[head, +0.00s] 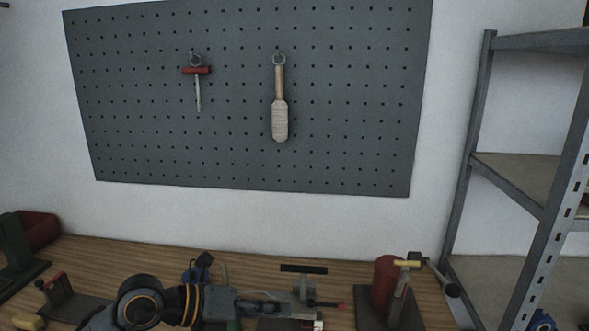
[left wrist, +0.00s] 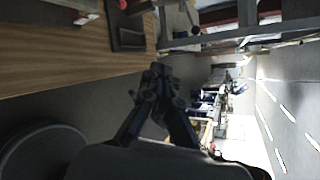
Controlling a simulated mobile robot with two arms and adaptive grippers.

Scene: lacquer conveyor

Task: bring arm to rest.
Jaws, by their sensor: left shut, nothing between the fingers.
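My left arm comes in at the bottom left of the head view, over the wooden bench (head: 110,252), and reaches to the right. My left gripper (left wrist: 157,75) is shut and empty in the left wrist view, its fingers together beside the bench edge with floor behind them. In the head view the gripper is small and hard to tell from the tools behind it. My right gripper is in neither view.
A pegboard (head: 340,100) holds a red-handled tool (head: 197,72) and a wooden paddle-like tool (head: 280,110). A red cylinder (head: 386,280) stands on the bench at right. A metal shelf (head: 467,170) stands further right. A red bin (head: 38,230) sits at far left.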

